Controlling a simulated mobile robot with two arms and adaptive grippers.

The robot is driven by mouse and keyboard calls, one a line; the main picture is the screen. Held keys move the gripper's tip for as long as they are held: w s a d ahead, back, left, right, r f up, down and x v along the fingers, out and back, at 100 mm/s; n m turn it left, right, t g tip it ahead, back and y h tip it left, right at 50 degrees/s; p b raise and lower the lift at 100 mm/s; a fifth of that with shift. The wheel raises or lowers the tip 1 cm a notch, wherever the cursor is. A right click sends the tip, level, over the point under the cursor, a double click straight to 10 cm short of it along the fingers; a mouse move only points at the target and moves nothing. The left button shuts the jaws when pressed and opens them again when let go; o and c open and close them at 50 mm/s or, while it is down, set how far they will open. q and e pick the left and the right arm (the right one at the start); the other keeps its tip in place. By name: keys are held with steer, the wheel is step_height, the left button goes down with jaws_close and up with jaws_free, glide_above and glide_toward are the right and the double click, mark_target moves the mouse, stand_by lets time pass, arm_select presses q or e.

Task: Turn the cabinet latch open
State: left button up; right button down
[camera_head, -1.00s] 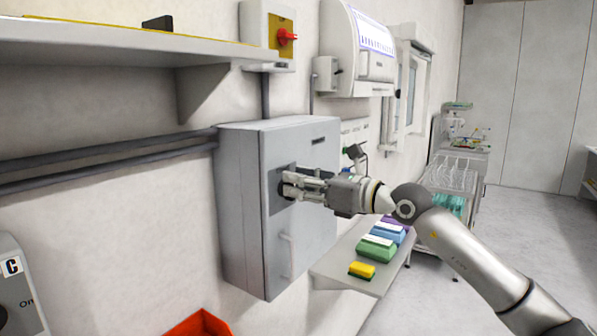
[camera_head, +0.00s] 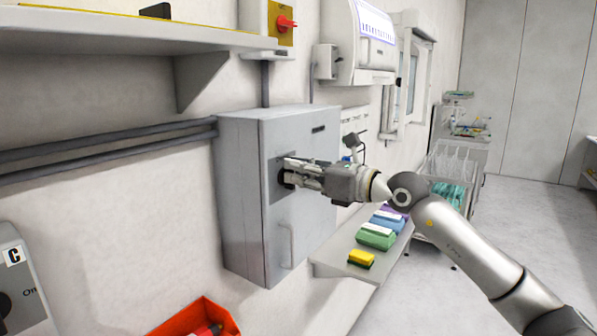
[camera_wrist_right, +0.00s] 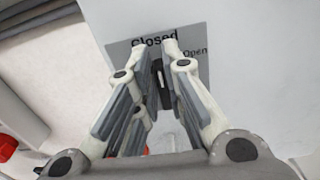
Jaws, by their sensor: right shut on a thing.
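The grey cabinet (camera_head: 240,200) hangs on the wall, its door (camera_head: 315,215) closed as far as I can see. My right gripper (camera_head: 284,172) is at the upper part of the door and shut on the latch. In the right wrist view the dark latch (camera_wrist_right: 158,76) shows between the fingertips (camera_wrist_right: 159,62), in front of a grey label plate (camera_wrist_right: 120,52) reading "Closed" and "Open". The fingers hide part of the latch and the plate, so its exact angle is hard to tell. My left gripper is not in view.
A door handle (camera_head: 288,247) sits low on the door. A shelf (camera_head: 365,272) with sponges and coloured packs stands right of the cabinet. A red bin (camera_head: 170,325) is below. A wall shelf (camera_head: 100,45) juts out at upper left.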

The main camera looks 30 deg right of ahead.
steer(key=m+p, duration=0.1)
steer(key=m, duration=0.5)
steer(key=d+f+m+p, duration=0.1)
steer(key=m, duration=0.4)
steer(key=d+m+p, duration=0.1)
steer(key=m, duration=0.5)
steer(key=shift+w+f+m, duration=0.3)
steer(key=shift+w+f, duration=0.05)
steer(key=shift+a+f, duration=0.1)
stand_by(0.4)
steer(key=c, duration=1.5)
jaws_free()
